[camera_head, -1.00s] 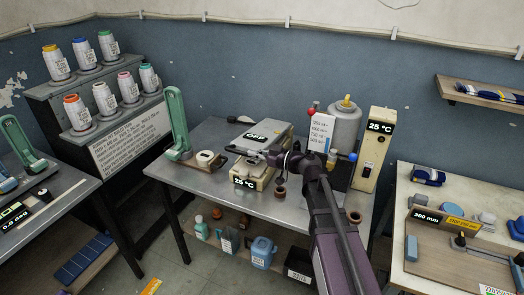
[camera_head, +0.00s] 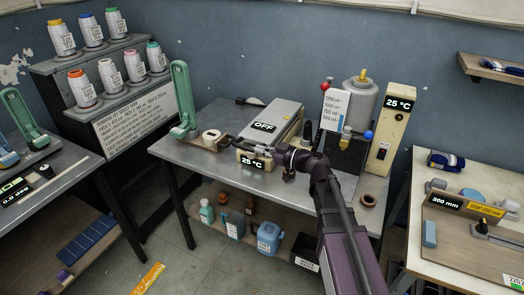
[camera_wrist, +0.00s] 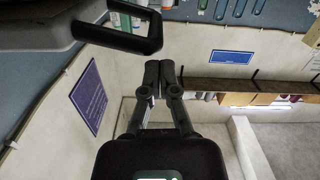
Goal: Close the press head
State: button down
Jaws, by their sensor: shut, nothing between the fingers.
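The press stands in the middle of the steel table. It has a cream base with a 25 °C display (camera_head: 251,161) and a grey press head (camera_head: 279,115) marked OFF. The head lies low and nearly flat over the base; whether a thin gap is left between them I cannot tell. My gripper (camera_head: 257,150) is at the front of the press, close to the head's front edge; contact is unclear. In the wrist view my gripper (camera_wrist: 159,68) is shut and empty. A dark loop-shaped handle (camera_wrist: 122,40) shows beside the fingertips there.
A green upright device (camera_head: 181,100) and a white round piece (camera_head: 211,136) stand left of the press. A cylinder tank (camera_head: 357,103) and a cream 25 °C unit (camera_head: 393,125) stand to the right. A small brown cup (camera_head: 368,200) sits near the table's right front.

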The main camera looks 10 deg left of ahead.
jog(key=shift+r, duration=0.1)
jog(key=s+d+r+p, duration=0.4)
jog(key=d, duration=0.6)
jog(key=shift+s, duration=0.15)
dwell(0.4)
dwell(0.5)
jog(key=s+d+f+m+g+h+p, duration=0.4)
jog(key=s+d+f+m+h+p, duration=0.15)
jog(key=f+m+h, duration=0.2)
jog(key=s+d+m+g+h+p, duration=0.1)
jog(key=s+d+m+h+p, duration=0.3)
jog(key=d+m+h, duration=0.4)
jog(key=s+d+h, duration=0.1)
jog(key=d, duration=0.3)
jog(key=shift+s+d+f+g, duration=0.2)
jog(key=shift+s+g, duration=0.1)
jog(key=shift+s, duration=0.1)
